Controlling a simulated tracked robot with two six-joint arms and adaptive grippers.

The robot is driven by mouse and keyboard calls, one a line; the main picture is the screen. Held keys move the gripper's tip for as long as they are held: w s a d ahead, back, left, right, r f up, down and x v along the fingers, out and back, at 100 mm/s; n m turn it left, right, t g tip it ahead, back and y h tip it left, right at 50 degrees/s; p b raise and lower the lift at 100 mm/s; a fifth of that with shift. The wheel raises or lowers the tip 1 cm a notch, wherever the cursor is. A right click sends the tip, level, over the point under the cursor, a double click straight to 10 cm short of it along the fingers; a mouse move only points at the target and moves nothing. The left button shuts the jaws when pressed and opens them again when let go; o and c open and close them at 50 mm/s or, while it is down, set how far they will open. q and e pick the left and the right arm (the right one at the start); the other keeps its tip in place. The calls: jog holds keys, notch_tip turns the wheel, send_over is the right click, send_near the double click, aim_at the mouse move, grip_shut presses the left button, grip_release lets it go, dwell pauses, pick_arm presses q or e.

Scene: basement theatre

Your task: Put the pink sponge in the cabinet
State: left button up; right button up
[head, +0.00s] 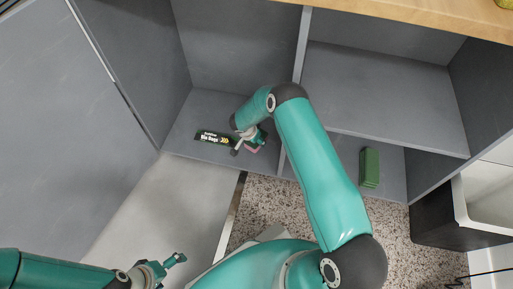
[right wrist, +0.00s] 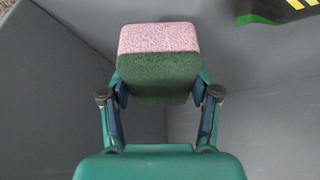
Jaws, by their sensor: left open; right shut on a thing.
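The pink sponge (right wrist: 158,40), pink with a green layer, is held between the fingers of my right gripper (right wrist: 160,92). In the head view, a bit of the sponge (head: 252,149) shows beside my right gripper (head: 246,140), low in the left compartment of the open grey cabinet (head: 215,45). The forearm hides part of that compartment. I cannot tell whether the sponge touches the cabinet floor. My left gripper (head: 178,263) is open and empty at the bottom left, outside the cabinet.
A black bin-bag box (head: 213,138) lies just left of my right gripper; its corner shows in the wrist view (right wrist: 280,9). A green block (head: 370,167) stands in the lower right compartment, under a shelf (head: 385,95). An open door (head: 60,110) is at left; a divider (head: 301,45) splits the cabinet.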

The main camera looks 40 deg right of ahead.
notch_tip(320, 180, down, 6)
jog(key=shift+r+b, duration=0.1)
jog(key=shift+b, duration=0.85)
jog(key=o, duration=0.7)
